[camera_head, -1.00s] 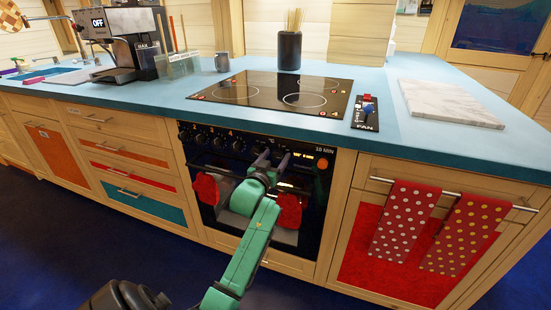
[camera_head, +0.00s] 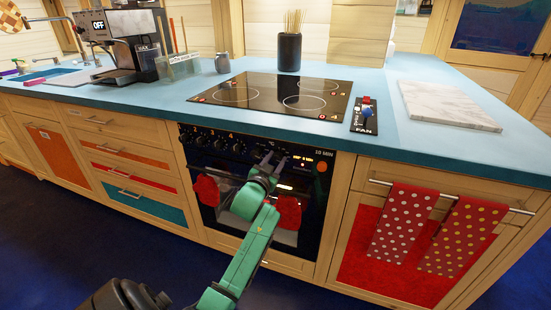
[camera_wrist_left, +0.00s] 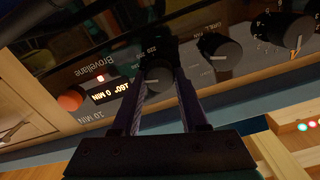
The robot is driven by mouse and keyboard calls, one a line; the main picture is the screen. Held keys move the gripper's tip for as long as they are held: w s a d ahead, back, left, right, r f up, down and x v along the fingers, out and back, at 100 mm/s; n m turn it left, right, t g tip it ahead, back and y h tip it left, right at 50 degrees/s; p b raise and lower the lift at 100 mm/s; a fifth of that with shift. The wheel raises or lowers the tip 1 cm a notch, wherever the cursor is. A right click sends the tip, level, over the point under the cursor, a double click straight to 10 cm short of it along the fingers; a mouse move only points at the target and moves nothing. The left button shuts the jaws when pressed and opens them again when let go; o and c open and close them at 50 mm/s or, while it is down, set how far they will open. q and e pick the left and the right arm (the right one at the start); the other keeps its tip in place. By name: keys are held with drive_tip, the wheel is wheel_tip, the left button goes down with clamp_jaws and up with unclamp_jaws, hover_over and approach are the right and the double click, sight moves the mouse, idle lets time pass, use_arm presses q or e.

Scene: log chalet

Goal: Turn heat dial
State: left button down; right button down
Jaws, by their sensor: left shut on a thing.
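The black oven (camera_head: 285,250) is set in the counter front, with a row of knobs on its top panel. In the left wrist view, the heat dial (camera_wrist_left: 157,80) is a dark round knob with a light pointer line and temperature numbers around it. It sits between the two fingers of my left gripper (camera_wrist_left: 160,75), which is shut on it. In the head view, my left gripper (camera_head: 273,160) is at the oven panel and hides the dial. My right gripper is out of view.
Two more knobs, a nearer one (camera_wrist_left: 219,52) and a farther one (camera_wrist_left: 283,36), sit beside the dial. Red mitts (camera_head: 207,190) hang on the oven front. The cooktop (camera_head: 270,95) is above. Dotted towels (camera_head: 402,222) hang at the right.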

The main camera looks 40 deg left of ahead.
use_arm(q)
drive_tip(key=shift+m, duration=1.2)
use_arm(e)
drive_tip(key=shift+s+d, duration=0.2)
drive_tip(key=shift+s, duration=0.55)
use_arm(q)
drive_tip(key=shift+d, duration=0.1)
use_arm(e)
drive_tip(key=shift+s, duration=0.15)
use_arm(q)
drive_tip(key=shift+c, duration=2.2)
unclamp_jaws()
drive_tip(key=p+v, duration=0.1)
drive_tip(key=v, duration=1.3)
drive_tip(key=shift+s, duration=0.3)
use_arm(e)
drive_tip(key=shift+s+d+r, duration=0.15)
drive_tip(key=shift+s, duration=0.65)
use_arm(q)
drive_tip(key=shift+d, duration=0.1)
